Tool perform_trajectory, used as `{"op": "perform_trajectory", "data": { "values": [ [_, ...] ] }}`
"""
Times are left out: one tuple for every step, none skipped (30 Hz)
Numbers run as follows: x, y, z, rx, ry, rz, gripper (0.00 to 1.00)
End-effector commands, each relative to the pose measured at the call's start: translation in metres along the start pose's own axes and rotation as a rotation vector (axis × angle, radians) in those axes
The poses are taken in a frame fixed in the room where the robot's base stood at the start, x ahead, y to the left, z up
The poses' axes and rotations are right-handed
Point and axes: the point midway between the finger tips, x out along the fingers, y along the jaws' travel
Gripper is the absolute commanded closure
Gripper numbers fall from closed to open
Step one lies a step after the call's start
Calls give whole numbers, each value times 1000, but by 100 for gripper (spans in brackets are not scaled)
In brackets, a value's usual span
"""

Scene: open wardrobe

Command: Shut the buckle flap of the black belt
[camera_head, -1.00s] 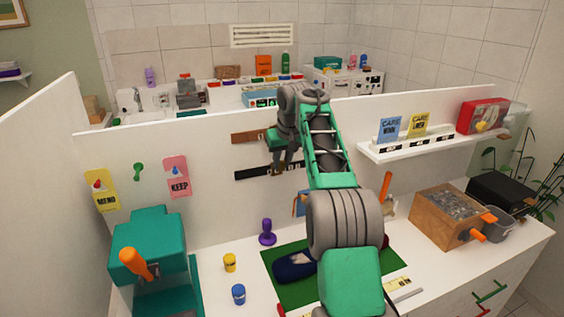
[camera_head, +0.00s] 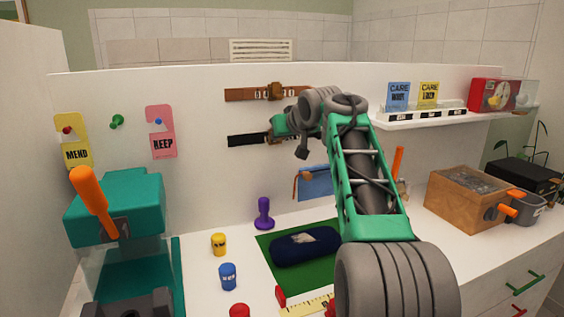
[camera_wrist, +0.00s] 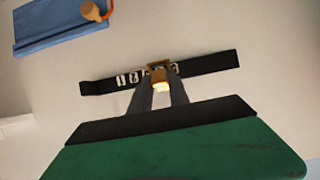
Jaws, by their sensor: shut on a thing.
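The black belt (camera_head: 245,140) is flat on the white upright panel, below the brown belt. In the wrist view the black belt (camera_wrist: 212,63) runs across the middle, with pale marks on its left part. Its brass-coloured buckle (camera_wrist: 160,66) is near the belt's middle. My gripper (camera_wrist: 160,88) is at the buckle, its dark fingers shut on a small brass flap with a bright lower end. The fingers hide part of the buckle, so I cannot tell the flap's exact angle. In the head view my gripper (camera_head: 277,132) covers the belt's right part.
The brown belt (camera_head: 240,95) with its own buckle is just above. A blue pouch (camera_head: 315,183) hangs below on the panel. A shelf with cards (camera_head: 420,118) juts out at right. A dark rolled cloth (camera_head: 305,246) lies on a green mat (camera_head: 277,279) on the counter.

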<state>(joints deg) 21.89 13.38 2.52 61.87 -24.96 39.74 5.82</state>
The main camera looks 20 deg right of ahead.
Motion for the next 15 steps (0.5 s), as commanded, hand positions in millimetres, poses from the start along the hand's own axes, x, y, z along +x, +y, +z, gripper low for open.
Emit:
{"op": "perform_trajectory", "data": {
  "values": [
    [9, 0, 18, 0, 44, 1, 100],
    [10, 0, 19, 0, 72, 1, 100],
    [11, 0, 20, 0, 110, 1, 100],
    [12, 0, 21, 0, 139, 1, 100],
    [13, 0, 22, 0, 168, 1, 100],
    [14, 0, 22, -1, 205, 1, 100],
    [14, 0, 23, -1, 233, 1, 100],
    [16, 0, 23, 0, 260, 1, 100],
    [17, 0, 24, 0, 295, 1, 100],
    [18, 0, 24, 0, 321, 0, 100],
    [18, 0, 25, -1, 347, 0, 100],
    [19, 0, 25, -1, 379, 0, 100],
    [20, -1, 25, -1, 402, 0, 100],
    [21, -1, 25, -1, 424, -1, 100],
    [22, -1, 24, -1, 453, -1, 100]
  ]
}}
